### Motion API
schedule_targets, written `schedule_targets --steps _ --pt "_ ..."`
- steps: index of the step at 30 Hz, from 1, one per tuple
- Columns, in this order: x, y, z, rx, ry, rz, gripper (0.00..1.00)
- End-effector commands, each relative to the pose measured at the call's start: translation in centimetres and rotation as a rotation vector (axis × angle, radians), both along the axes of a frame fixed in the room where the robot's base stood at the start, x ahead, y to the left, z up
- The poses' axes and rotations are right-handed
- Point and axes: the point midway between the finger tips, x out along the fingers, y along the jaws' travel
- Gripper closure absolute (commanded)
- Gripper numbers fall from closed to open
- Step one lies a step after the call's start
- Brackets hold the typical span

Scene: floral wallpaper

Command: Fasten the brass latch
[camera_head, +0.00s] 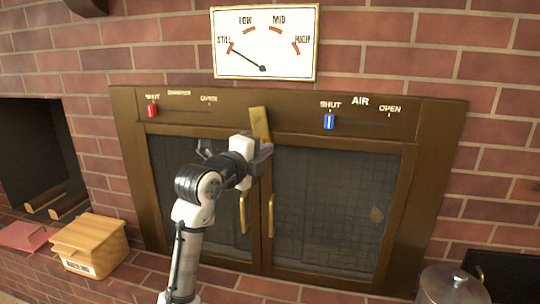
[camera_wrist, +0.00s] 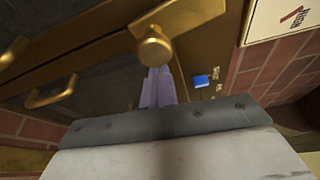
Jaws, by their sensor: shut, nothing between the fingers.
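The brass latch (camera_head: 260,123) is a flat bar on the frame above where two dark mesh doors meet. It stands nearly upright, its top tilted slightly left. In the wrist view the latch bar (camera_wrist: 186,14) runs up from a round brass knob (camera_wrist: 153,51). My gripper (camera_head: 266,149) is at the latch's lower end, in front of the doors' top edge. In the wrist view my gripper's purple fingers (camera_wrist: 158,85) are together and empty, right by the knob. I cannot tell whether they touch it. The left door (camera_head: 195,165) and right door (camera_head: 335,195) look closed.
Brass handles (camera_head: 271,215) hang on the doors below my gripper. A red slider (camera_head: 152,110) and a blue slider (camera_head: 329,121) both sit at SHUT. The gauge (camera_head: 265,42) above points to STILL. A wooden box (camera_head: 90,245) stands lower left, a metal pot (camera_head: 452,286) lower right.

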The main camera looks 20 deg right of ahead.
Motion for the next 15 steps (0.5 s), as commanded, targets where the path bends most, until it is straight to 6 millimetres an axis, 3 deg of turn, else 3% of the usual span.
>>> schedule_targets --steps 15 --pt "0.73 0.9 -0.41 0.026 -0.023 0.0 1.0"
